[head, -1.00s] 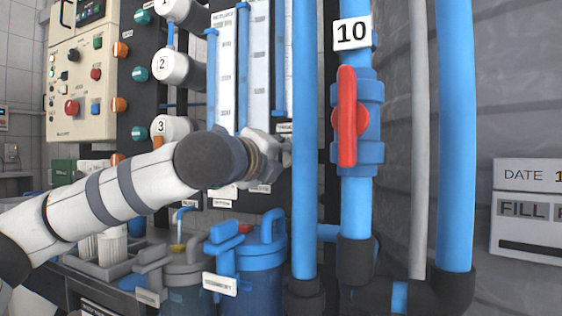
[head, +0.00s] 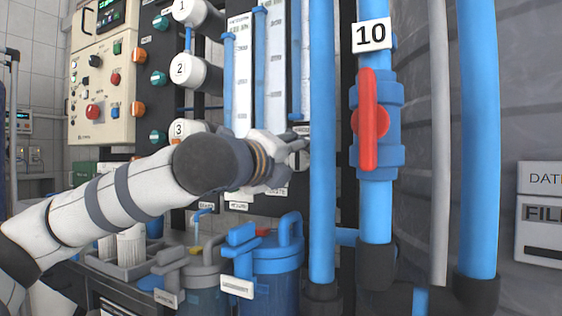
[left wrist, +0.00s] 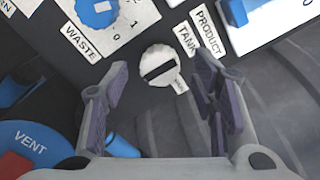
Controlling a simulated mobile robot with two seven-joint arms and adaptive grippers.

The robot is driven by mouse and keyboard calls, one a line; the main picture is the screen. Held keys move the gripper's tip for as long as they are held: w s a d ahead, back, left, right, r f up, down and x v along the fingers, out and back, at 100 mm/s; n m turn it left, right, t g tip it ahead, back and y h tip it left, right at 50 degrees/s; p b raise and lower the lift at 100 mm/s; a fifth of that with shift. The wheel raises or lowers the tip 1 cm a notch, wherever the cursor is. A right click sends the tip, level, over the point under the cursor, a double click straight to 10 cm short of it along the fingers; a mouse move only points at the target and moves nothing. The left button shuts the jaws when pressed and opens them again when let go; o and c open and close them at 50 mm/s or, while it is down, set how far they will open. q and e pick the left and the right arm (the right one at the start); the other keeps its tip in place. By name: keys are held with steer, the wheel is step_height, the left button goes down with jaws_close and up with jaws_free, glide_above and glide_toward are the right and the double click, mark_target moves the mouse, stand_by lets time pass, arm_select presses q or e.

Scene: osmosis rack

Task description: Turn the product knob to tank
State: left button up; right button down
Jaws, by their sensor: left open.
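The product knob (left wrist: 158,67) is a white round dial with a black bar, on a dark panel in the left wrist view. Its bar slants from lower left to upper right. The labels TANK (left wrist: 186,40) and PRODUCT (left wrist: 208,32) are to its right in that picture, and a small label is at its lower right. My left gripper (left wrist: 160,80) is open, its fingers on either side of the knob in the picture. I cannot tell whether they touch it. In the head view my left gripper (head: 288,150) is at the dark panel, largely covering the knob area.
A blue pipe (head: 322,120) stands just right of the gripper. Beyond it is a red-handled valve (head: 369,120) marked 10. A blue knob (left wrist: 97,10) labelled WASTE is near the product knob in the left wrist view.

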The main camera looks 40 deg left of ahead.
arm_select(q)
steer(key=v, duration=0.9)
